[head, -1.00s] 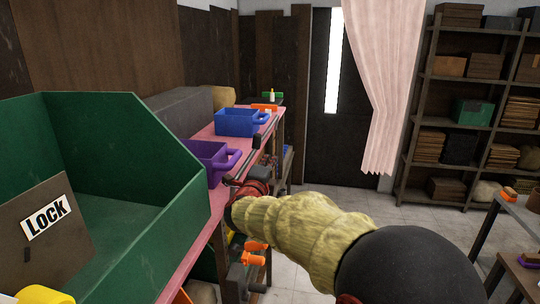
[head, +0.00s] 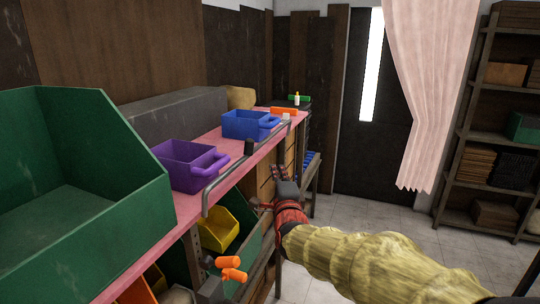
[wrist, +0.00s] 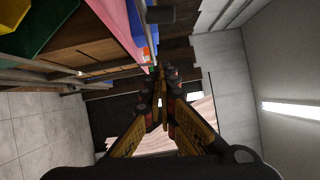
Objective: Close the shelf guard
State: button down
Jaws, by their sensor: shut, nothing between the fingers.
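My gripper (head: 280,172) is just right of the rail, in front of the shelf edge, apart from the rail as far as I can tell. In the wrist view my gripper (wrist: 165,72) has its fingers together and empty.
A purple bin (head: 178,168) and a blue bin (head: 246,126) stand on the shelf behind the rail. A large green bin (head: 130,140) is at left. Below are a yellow bin (head: 218,232) and orange-handled items (head: 231,268). The floor (head: 408,225) at right is open.

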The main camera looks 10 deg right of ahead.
send_near(256, 149)
jog(key=d+r, duration=0.1)
jog(key=d, duration=0.4)
jog(key=w+a, duration=0.1)
jog(key=w+a+r+p, duration=0.1)
jog(key=a, duration=0.1)
jog(key=shift+w, duration=0.15)
jog(key=shift+a, duration=0.15)
jog(key=b, duration=0.1)
jog(key=w+a+r+b, duration=0.1)
jog(key=b, duration=0.1)
jog(key=shift+a+r, duration=0.2)
jog(key=shift+a, duration=0.1)
jog(key=shift+f, duration=0.1)
